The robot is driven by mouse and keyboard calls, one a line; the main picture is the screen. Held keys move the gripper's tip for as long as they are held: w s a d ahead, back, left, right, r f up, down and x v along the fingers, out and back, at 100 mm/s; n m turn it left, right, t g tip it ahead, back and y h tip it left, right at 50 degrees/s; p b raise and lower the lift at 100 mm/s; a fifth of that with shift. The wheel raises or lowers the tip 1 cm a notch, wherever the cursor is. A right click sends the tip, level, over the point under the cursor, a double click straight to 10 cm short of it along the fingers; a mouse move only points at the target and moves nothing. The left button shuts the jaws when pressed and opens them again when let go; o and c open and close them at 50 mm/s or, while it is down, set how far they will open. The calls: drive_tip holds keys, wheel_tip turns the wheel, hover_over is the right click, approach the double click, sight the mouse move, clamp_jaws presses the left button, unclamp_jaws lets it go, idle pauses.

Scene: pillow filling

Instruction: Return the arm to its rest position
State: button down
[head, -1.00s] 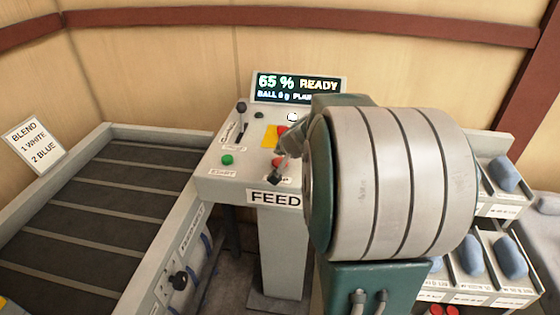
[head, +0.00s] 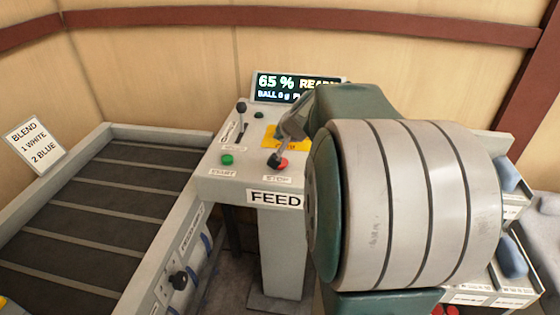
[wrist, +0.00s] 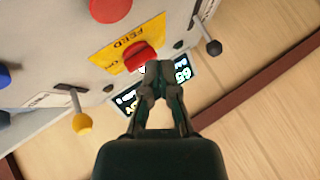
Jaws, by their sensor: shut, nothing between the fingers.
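My gripper (head: 276,160) is above the control panel (head: 212,186), close to the red stop button (head: 283,163) in the head view. I cannot tell whether it touches the panel. In the wrist view my gripper (wrist: 160,70) has its fingertips together with nothing between them. There the fingertips lie over the edge of a red button (wrist: 138,56) on a yellow plate (wrist: 108,52). My large grey and green arm link covers the right middle of the head view and hides part of the panel.
The display (head: 282,86) reads 65 % and stands behind the panel. A black-knobbed lever (head: 241,112) and a green button (head: 227,159) are on the panel's left. A slatted conveyor (head: 105,200) is at left. Blue pillows (head: 511,258) sit in bins at right.

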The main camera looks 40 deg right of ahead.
drive_tip(key=shift+a, duration=0.1)
idle(0.3)
drive_tip(key=s+a+n+g+y, duration=0.1)
drive_tip(key=s+a+n, duration=0.25)
drive_tip(key=a, duration=0.45)
drive_tip(key=s+a+r+n+g+y, duration=0.1)
drive_tip(key=s+a+n, duration=0.25)
drive_tip(key=a, duration=0.45)
drive_tip(key=s+a+n+y, duration=0.1)
drive_tip(key=s+a+n, duration=0.1)
drive_tip(key=s+a, duration=0.45)
drive_tip(key=s+a+f+n+g, duration=0.1)
drive_tip(key=s+a+n, duration=0.1)
drive_tip(key=s+a, duration=0.2)
drive_tip(key=shift+s+a+f+n+h, duration=0.25)
drive_tip(key=shift+s+n+h, duration=0.15)
drive_tip(key=shift+s, duration=0.55)
